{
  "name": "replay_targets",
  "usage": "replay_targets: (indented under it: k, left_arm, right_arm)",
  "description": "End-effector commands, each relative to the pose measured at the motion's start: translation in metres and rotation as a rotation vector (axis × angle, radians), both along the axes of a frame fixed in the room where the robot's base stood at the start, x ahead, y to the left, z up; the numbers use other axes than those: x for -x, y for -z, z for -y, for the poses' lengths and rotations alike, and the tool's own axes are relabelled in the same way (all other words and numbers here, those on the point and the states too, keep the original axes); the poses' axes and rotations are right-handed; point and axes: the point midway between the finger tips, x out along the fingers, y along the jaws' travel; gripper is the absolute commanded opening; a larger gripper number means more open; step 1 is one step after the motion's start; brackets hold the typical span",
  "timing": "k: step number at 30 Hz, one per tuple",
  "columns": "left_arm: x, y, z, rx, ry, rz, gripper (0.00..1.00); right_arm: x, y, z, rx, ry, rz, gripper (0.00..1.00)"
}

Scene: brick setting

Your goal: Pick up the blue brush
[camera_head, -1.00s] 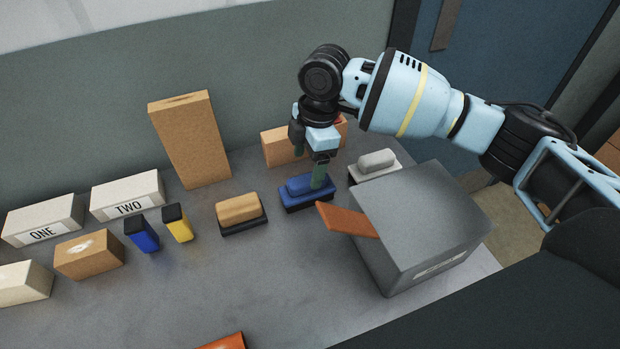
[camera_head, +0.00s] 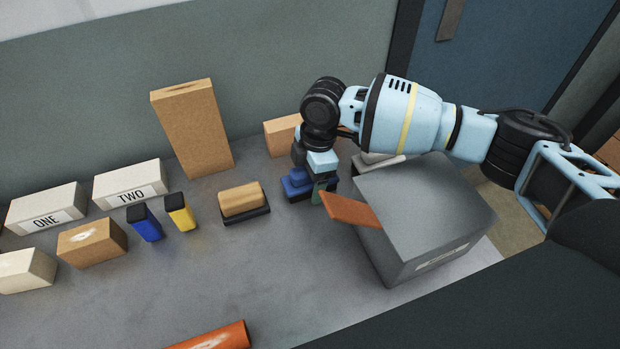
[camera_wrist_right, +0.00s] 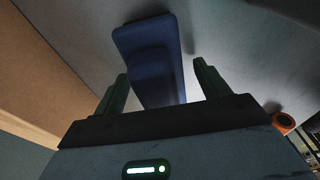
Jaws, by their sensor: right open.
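The blue brush (camera_head: 296,184) lies on the grey table between the tan brush (camera_head: 242,198) and the grey box. My right gripper (camera_head: 319,194) points down at it and hides its right part in the head view. In the right wrist view, the blue brush (camera_wrist_right: 150,65) runs lengthwise between the two green fingers of my right gripper (camera_wrist_right: 161,70). The fingers are open, with a gap visible on each side of the brush. My left gripper is not in view.
A grey box (camera_head: 425,215) with a brown-orange piece (camera_head: 350,209) sticking out stands close right of my gripper. A whitish brush (camera_head: 376,160) is partly hidden behind my wrist. A tall brown box (camera_head: 192,128) stands at the back.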

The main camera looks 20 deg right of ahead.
Motion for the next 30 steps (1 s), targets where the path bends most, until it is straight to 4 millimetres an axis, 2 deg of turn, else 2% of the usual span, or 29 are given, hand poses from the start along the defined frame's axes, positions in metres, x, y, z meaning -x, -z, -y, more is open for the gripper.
replay_targets:
  k: [9,21,30]
  left_arm:
    - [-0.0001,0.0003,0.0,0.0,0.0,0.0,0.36]
    - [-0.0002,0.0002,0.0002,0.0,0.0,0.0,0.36]
    - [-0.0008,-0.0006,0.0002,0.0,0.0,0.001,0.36]
  right_arm:
    - [-0.0001,0.0046,-0.0009,-0.001,0.0,0.001,0.73]
    - [-0.0002,0.0041,-0.0008,-0.001,0.0,0.001,0.22]
    - [-0.0005,-0.002,-0.0008,-0.001,0.0,0.002,0.22]
